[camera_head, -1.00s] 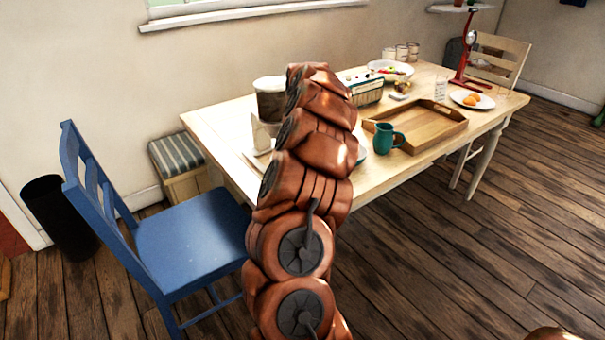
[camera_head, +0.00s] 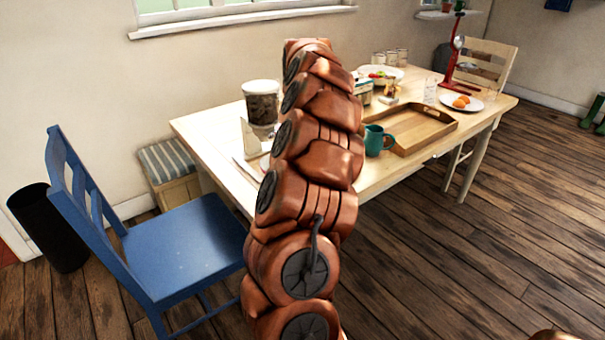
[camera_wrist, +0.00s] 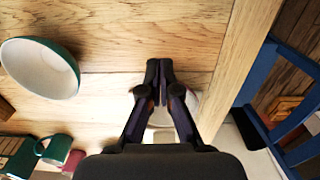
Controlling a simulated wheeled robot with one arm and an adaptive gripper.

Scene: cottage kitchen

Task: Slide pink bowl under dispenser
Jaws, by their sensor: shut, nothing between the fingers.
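My gripper (camera_wrist: 160,68) is shut and empty in the wrist view, over the pale wooden table. In the head view it is hidden behind my arm. I cannot make out a clearly pink bowl. A bowl (camera_wrist: 40,70) with a teal outside and white inside lies left of my gripper, apart from it. A small reddish-pink thing (camera_wrist: 73,160) shows beside a teal mug (camera_wrist: 52,149) at lower left. Something whitish (camera_wrist: 191,103) is mostly covered by my fingers. No dispenser is certain; a white-lidded container (camera_head: 262,103) with brown contents stands at the table's left back.
The table (camera_head: 205,124) carries a wooden tray (camera_head: 408,128), a teal mug (camera_head: 376,141), a plate with orange fruit (camera_head: 474,103) and a red stand (camera_head: 456,60). A blue chair (camera_head: 190,248) stands at the table's left end.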

